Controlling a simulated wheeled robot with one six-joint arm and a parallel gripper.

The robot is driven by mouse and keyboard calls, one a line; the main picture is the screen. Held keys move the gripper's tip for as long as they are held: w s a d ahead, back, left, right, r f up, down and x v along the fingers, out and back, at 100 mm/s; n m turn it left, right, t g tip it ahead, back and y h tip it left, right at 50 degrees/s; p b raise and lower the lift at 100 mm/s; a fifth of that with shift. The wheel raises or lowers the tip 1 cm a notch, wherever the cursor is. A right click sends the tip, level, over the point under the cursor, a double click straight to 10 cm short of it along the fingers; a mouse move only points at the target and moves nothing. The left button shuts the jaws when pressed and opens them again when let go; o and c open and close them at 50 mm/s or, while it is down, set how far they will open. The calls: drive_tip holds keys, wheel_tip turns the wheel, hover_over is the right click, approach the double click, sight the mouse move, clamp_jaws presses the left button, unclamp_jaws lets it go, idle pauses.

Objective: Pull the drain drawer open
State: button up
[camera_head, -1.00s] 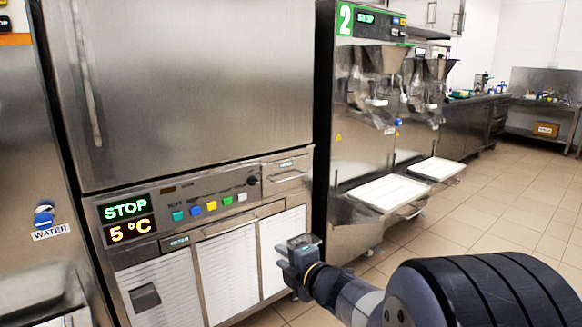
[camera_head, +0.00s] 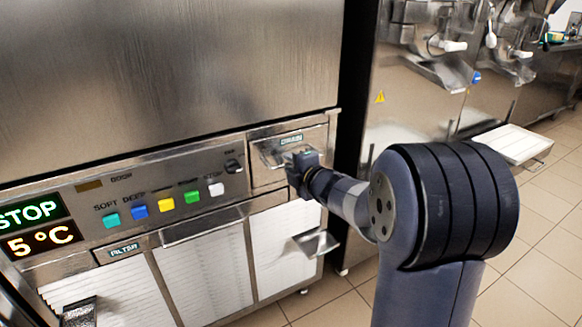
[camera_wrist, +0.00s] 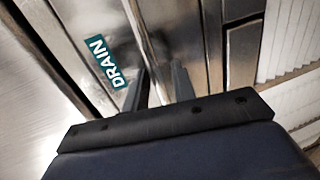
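The drain drawer (camera_head: 262,177) is a small steel front with a green DRAIN label, at the right end of the freezer's control panel. It looks closed, flush with the panel. Its bar handle is partly hidden by my gripper in the head view. In the wrist view, the DRAIN label (camera_wrist: 106,62) and the handle (camera_wrist: 140,30) show close up. My gripper (camera_head: 287,162) is at the drawer front. In the wrist view, its two dark fingers (camera_wrist: 160,88) stand apart, with the handle's bar running between them. Contact with the handle cannot be told.
Coloured buttons (camera_head: 166,204) and the STOP 5 °C display (camera_head: 35,228) lie left of the drawer. White louvred panels (camera_head: 205,279) and a filter label sit below. A second machine (camera_head: 410,85) stands to the right, with a white tray (camera_head: 514,143). Tiled floor is free at right.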

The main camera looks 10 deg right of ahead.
drive_tip(key=shift+w, duration=0.2)
drive_tip(key=shift+c, duration=0.3)
clamp_jaws()
